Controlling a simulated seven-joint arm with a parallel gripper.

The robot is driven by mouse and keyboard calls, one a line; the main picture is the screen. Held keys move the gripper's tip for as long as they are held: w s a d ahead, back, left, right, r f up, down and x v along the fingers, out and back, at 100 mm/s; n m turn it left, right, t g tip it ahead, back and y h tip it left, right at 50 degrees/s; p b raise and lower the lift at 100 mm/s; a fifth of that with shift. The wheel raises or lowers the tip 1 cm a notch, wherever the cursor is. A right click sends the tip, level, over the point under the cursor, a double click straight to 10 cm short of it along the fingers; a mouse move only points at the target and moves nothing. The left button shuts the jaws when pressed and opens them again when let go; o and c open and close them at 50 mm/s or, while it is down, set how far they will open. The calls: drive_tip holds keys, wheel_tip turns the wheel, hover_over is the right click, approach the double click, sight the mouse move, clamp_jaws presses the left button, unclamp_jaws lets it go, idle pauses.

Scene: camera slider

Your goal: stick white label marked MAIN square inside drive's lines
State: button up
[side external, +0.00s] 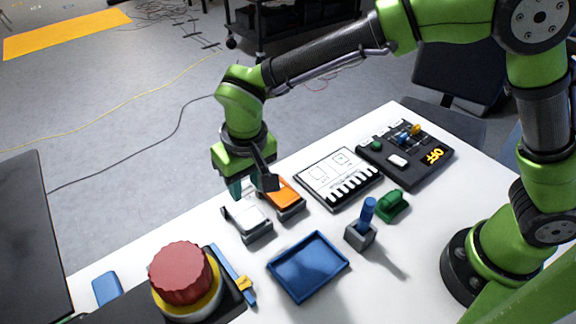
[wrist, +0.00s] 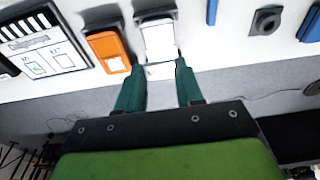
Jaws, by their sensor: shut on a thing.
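My gripper (wrist: 161,68) is shut on a white label (wrist: 160,73), which shows as a small white piece between the two green fingertips at the mouth of the white dispenser (wrist: 158,38). No marking can be read on it. I cannot tell whether the label is clear of the dispenser. In the side external view my gripper (side external: 252,186) is above the white dispenser (side external: 248,220), and the label cannot be made out. A black-edged white board (side external: 325,182) with two outlined boxes and a row of stripes lies to the right; it also shows in the wrist view (wrist: 42,48).
An orange dispenser (side external: 286,194) stands close beside the white one.

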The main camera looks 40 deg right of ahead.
sight(248, 192)
drive_tip(key=shift+f, duration=0.1)
drive_tip(key=shift+f, duration=2.15)
drive_tip(key=shift+f, duration=0.15)
drive_tip(key=shift+f, duration=1)
drive_tip(key=shift+f, duration=0.2)
drive_tip(key=shift+f, duration=0.15)
idle(0.8)
drive_tip(key=o, duration=1)
